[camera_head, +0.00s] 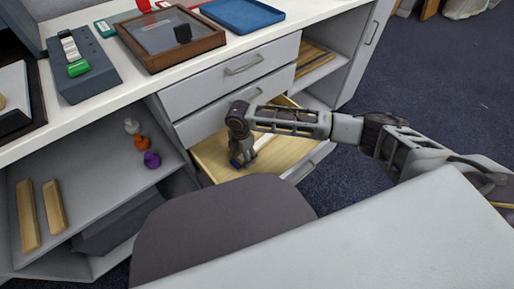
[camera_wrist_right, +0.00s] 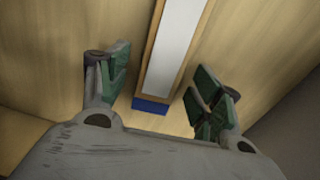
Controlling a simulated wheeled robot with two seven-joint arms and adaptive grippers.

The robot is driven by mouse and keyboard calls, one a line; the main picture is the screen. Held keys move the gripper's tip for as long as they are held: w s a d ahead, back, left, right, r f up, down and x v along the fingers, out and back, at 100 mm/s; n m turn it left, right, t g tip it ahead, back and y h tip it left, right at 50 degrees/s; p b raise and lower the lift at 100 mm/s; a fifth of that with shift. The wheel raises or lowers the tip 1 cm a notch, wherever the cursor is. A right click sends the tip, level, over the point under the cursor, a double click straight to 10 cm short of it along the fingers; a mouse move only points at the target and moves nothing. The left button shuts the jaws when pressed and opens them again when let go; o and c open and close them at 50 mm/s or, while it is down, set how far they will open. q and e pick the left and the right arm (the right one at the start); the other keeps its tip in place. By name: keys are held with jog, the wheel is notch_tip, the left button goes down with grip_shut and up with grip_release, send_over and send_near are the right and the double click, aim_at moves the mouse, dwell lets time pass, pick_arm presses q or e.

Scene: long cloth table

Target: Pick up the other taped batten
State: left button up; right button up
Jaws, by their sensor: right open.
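My right gripper (camera_head: 243,157) reaches down into an open wooden drawer (camera_head: 282,157). In the right wrist view, its two green-padded fingers (camera_wrist_right: 160,84) are apart. Between them lies a batten (camera_wrist_right: 174,45) with a white top face, wooden edges and a blue taped end (camera_wrist_right: 150,104). The fingers stand on either side of the batten and do not visibly grip it. In the head view the gripper partly hides the batten; its white face (camera_head: 262,141) and blue end (camera_head: 236,163) show. My left gripper is not in view.
Two plain wooden battens (camera_head: 28,216) lie on the left lower shelf, near small white, orange and purple pieces (camera_head: 152,159). A glass-topped wooden case (camera_head: 170,38) and a blue tray (camera_head: 242,14) sit on the counter. The drawer walls stand close around the gripper.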

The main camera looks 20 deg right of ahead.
dwell(0.4)
jog(key=c, duration=1.2)
jog(key=shift+o, duration=0.2)
jog(key=shift+r, duration=0.1)
jog(key=shift+r+p, duration=0.35)
jog(key=shift+r, duration=0.35)
notch_tip(320, 180, up, 11)
jog(key=p, duration=0.4)
pick_arm(q)
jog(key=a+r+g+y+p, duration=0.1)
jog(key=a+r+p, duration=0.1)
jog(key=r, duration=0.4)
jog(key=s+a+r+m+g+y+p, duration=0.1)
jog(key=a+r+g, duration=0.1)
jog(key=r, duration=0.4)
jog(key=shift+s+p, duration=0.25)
jog(key=shift+p, duration=0.15)
pick_arm(e)
jog(key=s+a, duration=0.3)
jog(key=a, duration=0.5)
jog(key=s+a, duration=0.3)
jog(key=a, duration=0.6)
jog(key=shift+f, duration=0.3)
